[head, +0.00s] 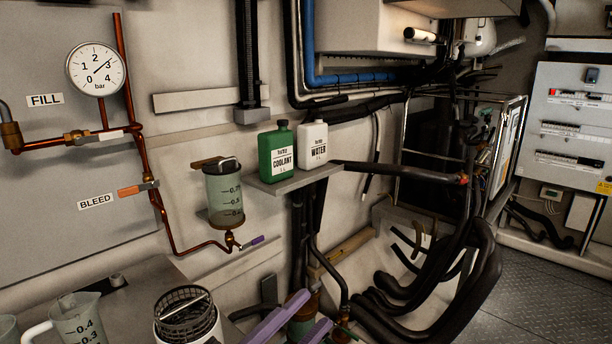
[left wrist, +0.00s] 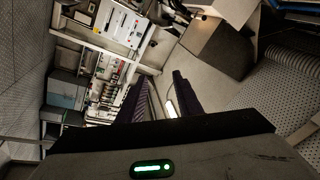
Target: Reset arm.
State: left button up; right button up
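My left gripper (head: 317,308) shows at the bottom middle of the head view as two purple fingers, one beside the other with a gap between them. In the left wrist view its fingers (left wrist: 164,82) also stand apart, and nothing is seen held between them. The gripper is below the shelf with the bottles and in front of the dark hoses. My right gripper is in neither view.
A green coolant bottle (head: 282,154) and a white water bottle (head: 313,145) stand on a wall shelf (head: 296,182). A clear cylinder (head: 226,196) hangs left of them. A measuring jug (head: 78,318) and a black-caged round item (head: 187,318) stand front left.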

pick_arm(q)
jog(key=s+a+f+n+g+y, duration=0.1)
jog(key=s+a+f+n+y, duration=0.3)
jog(key=f, duration=0.6)
jog(key=s+a+f+n+g+y, duration=0.25)
jog(key=f+n, duration=0.25)
jog(key=f, duration=0.6)
jog(key=s+a+f+n+y, duration=0.3)
jog(key=a+f+n+y, duration=0.15)
jog(key=f, duration=0.55)
jog(key=s+a+f+n+g+y, duration=0.1)
jog(key=s+a+f+n+g, duration=0.2)
jog(key=s+f, duration=0.4)
jog(key=shift+s+a+f+n+y, duration=0.35)
jog(key=shift+a+f+n, duration=0.35)
jog(key=shift+a, duration=0.25)
